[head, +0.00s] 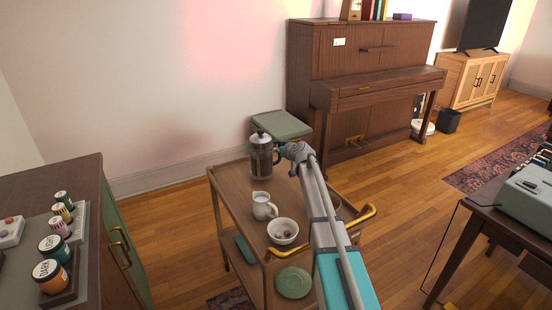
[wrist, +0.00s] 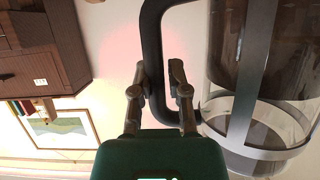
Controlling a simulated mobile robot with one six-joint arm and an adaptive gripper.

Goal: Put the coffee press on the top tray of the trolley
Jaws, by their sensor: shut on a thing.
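My gripper (head: 282,153) reaches in from the right and is shut on the press's handle. In the wrist view, the fingers of my gripper (wrist: 160,86) lie on both sides of the black handle, and the press's glass body (wrist: 265,75) is at the right, partly cut off.
On the top tray, a white jug (head: 264,207) and a white bowl (head: 283,231) with small things in it stand nearer than the press. A green-topped stool (head: 282,125) is behind the trolley. A dark cabinet (head: 98,215) with jars is at the left.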

